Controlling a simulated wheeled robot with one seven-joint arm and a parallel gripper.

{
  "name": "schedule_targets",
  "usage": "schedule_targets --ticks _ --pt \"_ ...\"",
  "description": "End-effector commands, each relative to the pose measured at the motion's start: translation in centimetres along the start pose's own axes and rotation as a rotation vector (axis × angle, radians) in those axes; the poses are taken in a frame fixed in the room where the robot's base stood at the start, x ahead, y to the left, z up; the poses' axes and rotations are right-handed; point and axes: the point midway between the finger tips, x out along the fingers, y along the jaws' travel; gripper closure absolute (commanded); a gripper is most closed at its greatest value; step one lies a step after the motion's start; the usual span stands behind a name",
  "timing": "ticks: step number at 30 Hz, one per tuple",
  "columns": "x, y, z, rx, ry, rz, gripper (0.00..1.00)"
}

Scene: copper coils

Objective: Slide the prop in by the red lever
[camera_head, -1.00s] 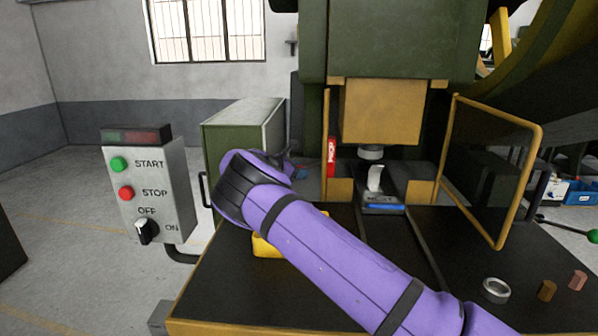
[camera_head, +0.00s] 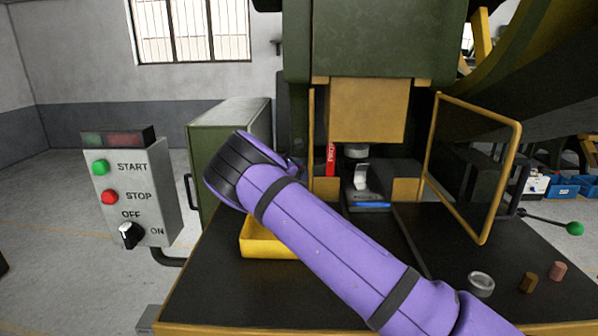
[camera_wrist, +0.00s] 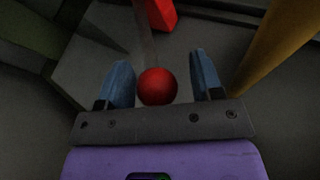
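The red prop (camera_head: 331,159) stands upright at the left side of the press opening, beside the yellow left post. Part of a red block, seemingly this prop, shows at the top of the wrist view (camera_wrist: 160,13). The red ball knob of the lever (camera_wrist: 157,86) lies between the fingers of my gripper (camera_wrist: 164,82) in the wrist view, with a thin rod running from behind it up toward the red block. My gripper is open, with a gap on both sides of the knob. In the head view my purple arm hides the gripper and the knob.
The press ram (camera_head: 367,110) hangs above the die (camera_head: 367,198). A yellow guard frame (camera_head: 482,240) stands open at the right. A yellow bin (camera_head: 258,238), a metal ring (camera_head: 481,284) and small copper pieces (camera_head: 528,282) are on the table. A control box (camera_head: 130,195) stands left.

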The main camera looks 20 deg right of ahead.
Motion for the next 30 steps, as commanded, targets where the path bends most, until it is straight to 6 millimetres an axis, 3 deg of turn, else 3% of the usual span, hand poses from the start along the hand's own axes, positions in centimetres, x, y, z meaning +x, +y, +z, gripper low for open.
schedule_targets --ticks 8,13,24,30 --pt "-0.2 0.1 -0.1 -0.001 0.002 0.003 0.36" --pt "-1.3 0.1 -0.2 -0.001 0.003 0.005 0.36" --pt "-7.9 0.1 -0.1 0.0 0.004 0.005 0.36" --pt "-10.2 0.1 -0.1 0.0 0.002 0.003 0.36"
